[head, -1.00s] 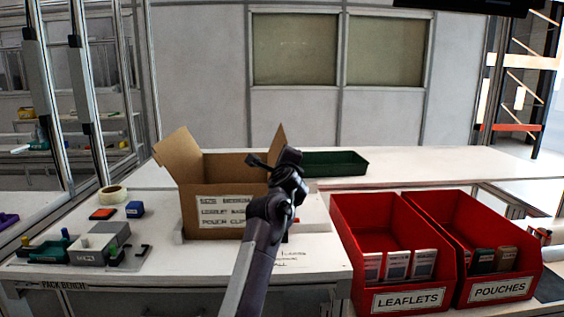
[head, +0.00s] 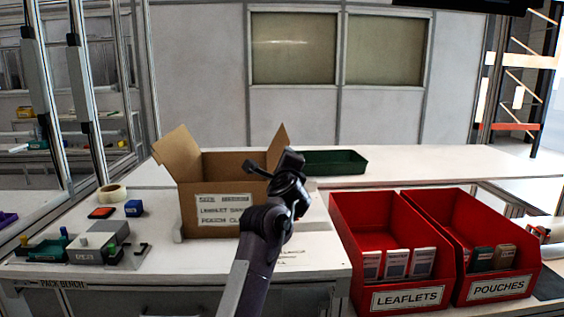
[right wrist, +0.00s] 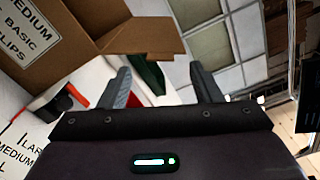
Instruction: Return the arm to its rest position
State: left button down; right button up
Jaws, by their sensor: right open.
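My right arm comes up from the bottom middle of the head view. Its right gripper (head: 268,163) is in the air in front of the right side of the open cardboard box (head: 212,214). In the right wrist view the two fingers (right wrist: 160,75) stand apart with nothing between them. The box's printed side and a flap (right wrist: 145,36) show at upper left there, apart from the fingers. My left gripper is not in view.
Red bins of leaflets (head: 408,299) and pouches (head: 498,288) stand right of the arm. A green tray (head: 335,163) lies behind the box. A tape roll (head: 112,193), small blocks and a grey fixture (head: 97,247) lie on the left bench.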

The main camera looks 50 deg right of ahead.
jog(key=shift+v, duration=1.15)
